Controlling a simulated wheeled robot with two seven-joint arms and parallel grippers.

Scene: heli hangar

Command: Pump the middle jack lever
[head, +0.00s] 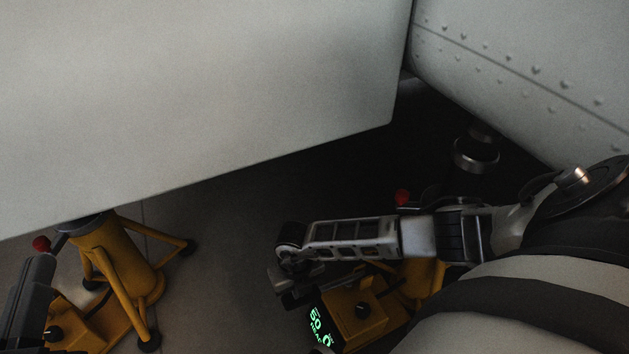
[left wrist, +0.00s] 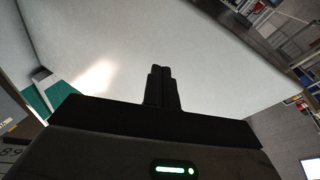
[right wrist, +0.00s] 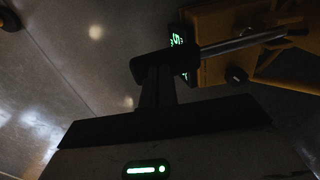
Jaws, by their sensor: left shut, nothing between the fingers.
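A yellow jack (head: 360,314) with a green lit display stands low in the head view, partly hidden by my right arm. It also shows in the right wrist view (right wrist: 218,68). Its bright metal lever (right wrist: 240,42) ends in a black grip. My right gripper (right wrist: 153,72) is shut on this grip; its fingers look dark and hard to separate from it.
Another yellow jack (head: 118,262) with a red knob (head: 41,244) stands at the left, beside my left gripper. The pale hull (head: 200,90) hangs low over the workspace. A second riveted hull part (head: 540,80) is at the upper right. Grey floor (head: 220,260) between the jacks is clear.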

